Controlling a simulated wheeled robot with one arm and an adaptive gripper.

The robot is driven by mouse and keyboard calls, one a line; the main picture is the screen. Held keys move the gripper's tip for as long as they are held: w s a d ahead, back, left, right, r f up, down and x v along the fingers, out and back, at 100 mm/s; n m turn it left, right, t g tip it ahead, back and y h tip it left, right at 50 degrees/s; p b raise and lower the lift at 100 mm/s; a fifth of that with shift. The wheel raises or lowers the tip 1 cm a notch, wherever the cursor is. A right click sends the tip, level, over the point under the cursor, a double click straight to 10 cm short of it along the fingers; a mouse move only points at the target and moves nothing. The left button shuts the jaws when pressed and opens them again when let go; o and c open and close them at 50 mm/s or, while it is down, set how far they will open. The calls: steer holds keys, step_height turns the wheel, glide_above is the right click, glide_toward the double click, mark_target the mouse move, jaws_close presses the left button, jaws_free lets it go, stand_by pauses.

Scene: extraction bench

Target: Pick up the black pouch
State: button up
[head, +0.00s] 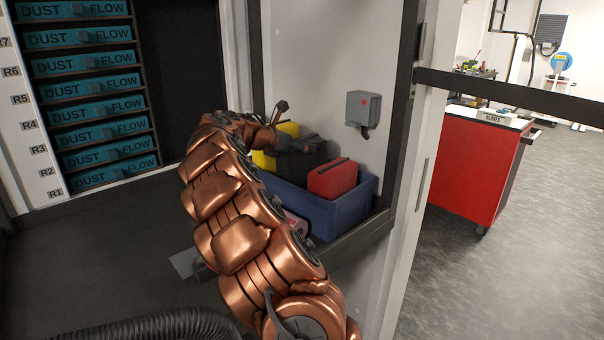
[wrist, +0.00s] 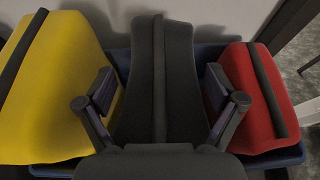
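The black pouch (wrist: 175,75) stands upright in the middle of a blue bin (head: 335,215), between a yellow pouch (wrist: 45,95) and a red pouch (wrist: 250,95). In the head view the black pouch (head: 306,163) is partly hidden by my arm and gripper. My gripper (wrist: 158,92) is open above the bin. One finger is on each side of the black pouch, the left one overlapping the yellow pouch and the right one overlapping the red pouch in the wrist view. I cannot tell whether either finger touches the black pouch.
The blue bin stands by a wall and a dark frame post (head: 402,110). A grey box (head: 363,108) is on the wall above. A rack of teal "DUST FLOW" drawers (head: 95,86) is at left. A red cabinet (head: 475,165) stands beyond the post.

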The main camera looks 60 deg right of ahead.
steer(key=shift+s+f, duration=0.1)
steer(key=shift+f, duration=0.05)
steer(key=c, duration=1.6)
